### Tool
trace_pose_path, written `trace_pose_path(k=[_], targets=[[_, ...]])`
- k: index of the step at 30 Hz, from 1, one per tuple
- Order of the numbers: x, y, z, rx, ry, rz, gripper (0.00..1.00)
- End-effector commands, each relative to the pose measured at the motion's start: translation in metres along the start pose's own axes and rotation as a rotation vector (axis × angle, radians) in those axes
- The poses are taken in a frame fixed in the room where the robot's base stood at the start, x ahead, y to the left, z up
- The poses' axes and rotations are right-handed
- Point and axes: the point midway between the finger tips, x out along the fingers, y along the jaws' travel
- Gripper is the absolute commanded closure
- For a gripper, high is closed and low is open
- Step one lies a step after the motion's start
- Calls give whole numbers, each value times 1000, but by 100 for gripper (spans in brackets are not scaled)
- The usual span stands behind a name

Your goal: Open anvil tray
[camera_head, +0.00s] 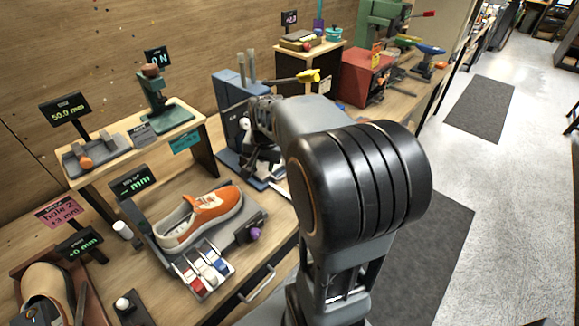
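My arm fills the middle of the view, and its wrist reaches left to the blue-grey machine (230,98) on the bench. My gripper (262,162) points down in front of that machine, partly hidden by my own arm; its fingers are too small to tell open from shut. I cannot tell which part is the anvil tray. A blue anvil-like tool (428,60) stands at the far right of the bench, beside a red box-shaped unit (363,82). No tray front is clearly visible on either.
An orange sneaker (203,216) sits on a grey fixture with coloured levers (207,268). A raised shelf (140,152) with a green press (160,108) stands behind it. A drawer handle (257,285) shows on the bench front. Open floor with dark mats (480,108) lies right.

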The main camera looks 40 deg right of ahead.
Motion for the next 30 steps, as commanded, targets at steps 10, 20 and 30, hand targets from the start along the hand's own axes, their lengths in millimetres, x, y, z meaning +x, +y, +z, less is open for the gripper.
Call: trace_pose_path(k=[10,20,30], targets=[[30,54,-100,506,-45,23,62],[74,63,-109,570,-53,27,62],[137,63,-105,567,-52,26,62]])
